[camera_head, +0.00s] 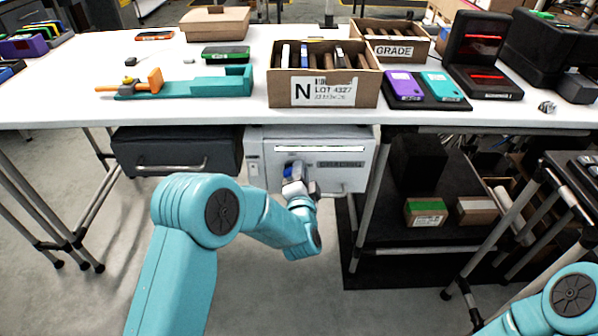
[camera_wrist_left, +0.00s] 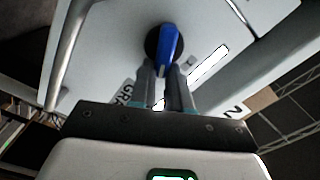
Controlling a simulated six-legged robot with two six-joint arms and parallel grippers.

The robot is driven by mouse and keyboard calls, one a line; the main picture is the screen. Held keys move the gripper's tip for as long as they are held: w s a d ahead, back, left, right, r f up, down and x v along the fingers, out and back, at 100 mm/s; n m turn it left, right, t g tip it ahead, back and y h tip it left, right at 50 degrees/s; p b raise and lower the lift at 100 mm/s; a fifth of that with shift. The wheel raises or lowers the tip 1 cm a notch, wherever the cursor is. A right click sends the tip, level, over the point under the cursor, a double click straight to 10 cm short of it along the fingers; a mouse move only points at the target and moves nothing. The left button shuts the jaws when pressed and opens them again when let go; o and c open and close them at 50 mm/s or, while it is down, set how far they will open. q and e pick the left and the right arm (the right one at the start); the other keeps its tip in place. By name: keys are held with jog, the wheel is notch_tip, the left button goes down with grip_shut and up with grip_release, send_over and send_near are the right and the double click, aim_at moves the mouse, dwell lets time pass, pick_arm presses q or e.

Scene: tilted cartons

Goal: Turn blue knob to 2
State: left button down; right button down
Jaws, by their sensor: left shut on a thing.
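The blue knob (camera_head: 289,168) is on the front of a light grey cabinet (camera_head: 345,172) under the table. In the left wrist view the knob (camera_wrist_left: 169,42) is an elongated blue handle on a dark round base. My left gripper (camera_head: 294,180) reaches the cabinet front. Its two grey fingers (camera_wrist_left: 165,75) are shut on the knob's handle, one on each side. I cannot tell which mark the knob points to. My right gripper is out of view.
The white tabletop (camera_head: 225,95) above carries cartons and tools.

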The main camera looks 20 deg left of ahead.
pick_arm(q)
jog(key=m, duration=0.2)
jog(key=f+m, duration=0.1)
jog(key=m, duration=0.2)
jog(key=shift+d+f, duration=0.1)
jog(key=shift+d, duration=0.05)
jog(key=shift+m, duration=0.4)
jog(key=c, duration=1.1)
grip_release()
jog(key=p+v, duration=0.1)
jog(key=v, duration=1.5)
jog(key=shift+s+p, duration=0.15)
jog(key=shift+p, duration=0.2)
